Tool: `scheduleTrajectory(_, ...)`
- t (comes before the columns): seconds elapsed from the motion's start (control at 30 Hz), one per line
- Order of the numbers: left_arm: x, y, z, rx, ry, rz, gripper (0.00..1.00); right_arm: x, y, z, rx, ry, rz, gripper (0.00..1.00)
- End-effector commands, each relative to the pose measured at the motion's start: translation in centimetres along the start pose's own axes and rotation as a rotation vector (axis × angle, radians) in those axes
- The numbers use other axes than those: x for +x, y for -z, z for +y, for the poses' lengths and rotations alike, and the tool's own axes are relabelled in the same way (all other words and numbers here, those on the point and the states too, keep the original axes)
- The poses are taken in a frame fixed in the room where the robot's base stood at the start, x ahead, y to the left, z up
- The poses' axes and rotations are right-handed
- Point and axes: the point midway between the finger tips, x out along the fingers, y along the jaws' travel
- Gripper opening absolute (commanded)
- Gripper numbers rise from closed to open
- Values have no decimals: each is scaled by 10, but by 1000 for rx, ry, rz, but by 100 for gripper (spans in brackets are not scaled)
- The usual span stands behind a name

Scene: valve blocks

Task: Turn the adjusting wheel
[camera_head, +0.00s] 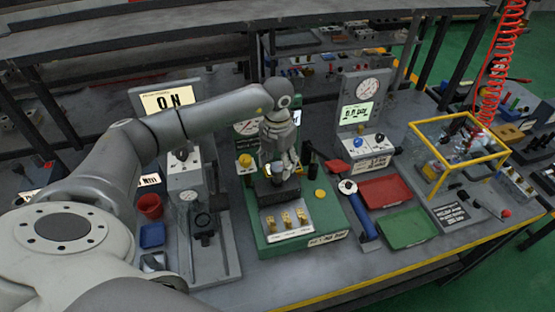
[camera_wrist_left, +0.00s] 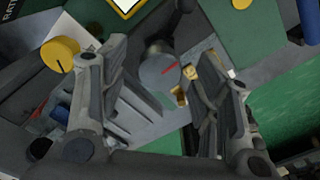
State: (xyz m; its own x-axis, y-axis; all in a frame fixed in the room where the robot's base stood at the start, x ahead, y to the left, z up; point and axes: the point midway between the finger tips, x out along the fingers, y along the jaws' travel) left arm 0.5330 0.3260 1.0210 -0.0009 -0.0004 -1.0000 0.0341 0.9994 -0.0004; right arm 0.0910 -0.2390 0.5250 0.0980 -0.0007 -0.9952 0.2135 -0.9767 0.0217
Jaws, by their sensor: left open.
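The adjusting wheel, a grey round knob with a red line on its face (camera_wrist_left: 160,74), shows in the left wrist view, between my open left fingers. My left gripper (camera_wrist_left: 172,85) has one finger on each side of it, with gaps visible, and holds nothing. In the head view my left gripper (camera_head: 287,166) points down over the green-based valve block (camera_head: 262,240), and it largely hides the wheel there. Brass fittings (camera_wrist_left: 187,92) sit beside the wheel in the wrist view. My right gripper is not in view.
A yellow knob (camera_head: 245,161) and a yellow button (camera_head: 320,194) are on the block near my gripper. A black lever (camera_head: 309,155) stands close on the right. A blue-handled tool (camera_head: 358,210), red tray (camera_head: 385,190) and green tray (camera_head: 407,228) lie further right.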

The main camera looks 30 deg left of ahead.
Motion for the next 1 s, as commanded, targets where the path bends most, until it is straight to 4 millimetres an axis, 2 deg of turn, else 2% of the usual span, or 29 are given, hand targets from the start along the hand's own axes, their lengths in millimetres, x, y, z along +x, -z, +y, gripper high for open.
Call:
scheduleTrajectory(0.1,4,0,0,0,0,0,58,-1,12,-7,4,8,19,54)
scheduleTrajectory(0.3,4,0,0,0,0,0,58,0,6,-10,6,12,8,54)
scheduleTrajectory(0.5,4,0,0,-1,0,0,34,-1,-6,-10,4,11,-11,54)
scheduleTrajectory(0.67,4,0,0,-1,0,0,13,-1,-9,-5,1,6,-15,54)
scheduleTrajectory(1.0,5,0,0,49,-1,-2,12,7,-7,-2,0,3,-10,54)
